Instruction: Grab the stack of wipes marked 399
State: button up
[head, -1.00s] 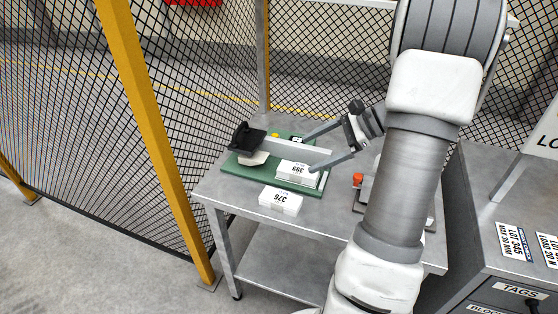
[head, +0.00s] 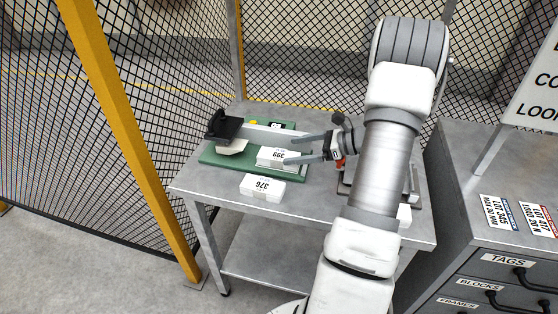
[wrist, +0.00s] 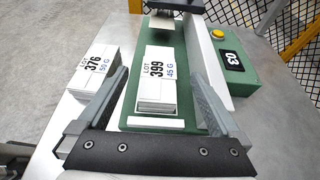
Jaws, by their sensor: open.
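The stack of wipes marked 399 (head: 277,157) is a white block lying on a green base (head: 207,156) on the metal table. In the wrist view the 399 stack (wrist: 158,82) lies between my fingers and ahead of them, with its label "LOT 399 45 G" facing up. My gripper (head: 305,148) is open, its two fingers pointing left toward the stack. In the wrist view my gripper (wrist: 163,95) has one finger on each side of the stack's near end. I cannot tell whether either finger touches it.
Another white stack marked 376 (head: 262,187) lies on the table just in front of the green base. A black-headed press with a grey arm (head: 225,126) stands over the base's left end. A yellow button (wrist: 218,34) and a 03 display (wrist: 233,61) sit beside it.

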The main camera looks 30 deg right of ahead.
aim_at(272, 153)
jog(key=shift+b+x, duration=0.5)
jog(key=shift+x, duration=3)
grip_shut()
